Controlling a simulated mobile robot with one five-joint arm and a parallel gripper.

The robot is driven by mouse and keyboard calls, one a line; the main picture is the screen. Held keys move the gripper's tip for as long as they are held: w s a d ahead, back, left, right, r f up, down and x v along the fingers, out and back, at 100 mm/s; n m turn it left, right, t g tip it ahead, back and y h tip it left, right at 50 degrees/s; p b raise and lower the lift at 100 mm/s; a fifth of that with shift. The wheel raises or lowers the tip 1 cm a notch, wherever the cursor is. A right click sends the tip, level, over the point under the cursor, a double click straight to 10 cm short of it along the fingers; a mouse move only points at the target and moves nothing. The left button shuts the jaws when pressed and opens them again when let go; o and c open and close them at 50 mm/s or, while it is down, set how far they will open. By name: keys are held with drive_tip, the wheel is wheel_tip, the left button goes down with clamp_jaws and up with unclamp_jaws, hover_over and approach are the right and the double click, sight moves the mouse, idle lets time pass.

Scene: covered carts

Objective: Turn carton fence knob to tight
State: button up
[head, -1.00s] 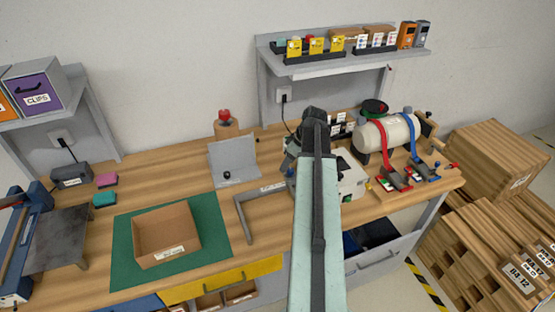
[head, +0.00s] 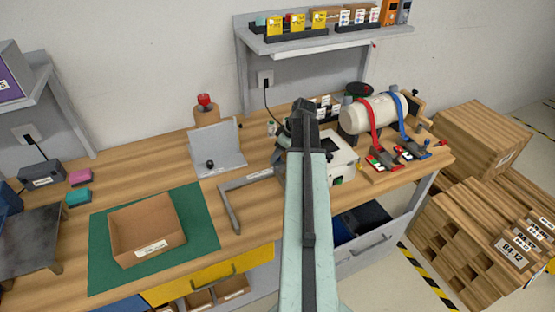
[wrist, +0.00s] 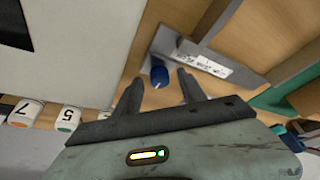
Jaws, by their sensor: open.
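A blue knob (wrist: 159,76) sits on a grey metal bracket with a white label strip (wrist: 205,60) in the wrist view. The label is too blurred to read. My gripper (wrist: 160,83) is open and empty, with the knob between the lines of its two fingers; I cannot tell whether either finger touches it. In the head view the grey L-shaped fence (head: 230,201) lies on the wooden bench, its labelled arm running behind my arm. The knob and my gripper are hidden there by my arm.
A white machine (head: 342,155) stands right of my arm; its face with numbered knobs (wrist: 70,118) is close at left in the wrist view. An upright grey plate (head: 217,148) with a black knob stands behind the fence. An open carton (head: 146,232) sits on a green mat (head: 205,215).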

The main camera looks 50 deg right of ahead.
drive_tip(key=shift+r, duration=0.1)
clamp_jaws()
